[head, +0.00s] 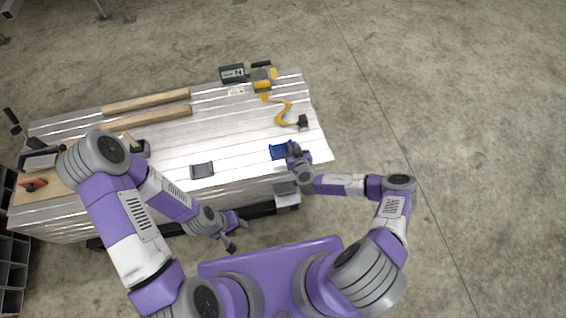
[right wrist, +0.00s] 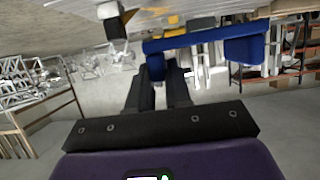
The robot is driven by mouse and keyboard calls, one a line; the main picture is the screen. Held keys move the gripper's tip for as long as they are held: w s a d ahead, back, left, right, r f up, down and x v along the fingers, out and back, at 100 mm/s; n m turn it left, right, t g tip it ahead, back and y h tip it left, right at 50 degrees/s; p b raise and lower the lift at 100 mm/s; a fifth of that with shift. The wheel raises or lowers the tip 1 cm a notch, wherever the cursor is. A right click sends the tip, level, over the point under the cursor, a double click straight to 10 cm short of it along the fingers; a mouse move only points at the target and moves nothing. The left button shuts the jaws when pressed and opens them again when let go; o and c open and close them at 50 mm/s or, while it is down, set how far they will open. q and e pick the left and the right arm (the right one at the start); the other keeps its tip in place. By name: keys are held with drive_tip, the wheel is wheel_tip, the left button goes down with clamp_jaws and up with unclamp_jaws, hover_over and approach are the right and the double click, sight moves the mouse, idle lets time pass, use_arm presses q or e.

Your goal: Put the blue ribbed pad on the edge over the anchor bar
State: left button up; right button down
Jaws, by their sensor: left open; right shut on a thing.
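The blue ribbed pad (head: 280,151) is at the right part of the aluminium trailer bed (head: 240,140), near its front right corner. My right gripper (head: 294,150) is shut on the pad's right side. I cannot make out the anchor bar for certain.
A grey pad (head: 202,170) lies on the bed's front half. A yellow strap (head: 284,110) with a black end lies behind the blue pad. A display box (head: 232,73) and yellow tool (head: 262,79) stand at the back. Wooden beams (head: 150,118) lie left. Floor right is clear.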

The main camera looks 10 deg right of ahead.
wheel_tip(320, 180, down, 10)
drive_tip(key=b, duration=0.4)
drive_tip(key=shift+f, duration=0.1)
drive_tip(key=c, duration=1.5)
unclamp_jaws()
drive_tip(key=o, duration=0.4)
drive_tip(key=shift+o, duration=0.2)
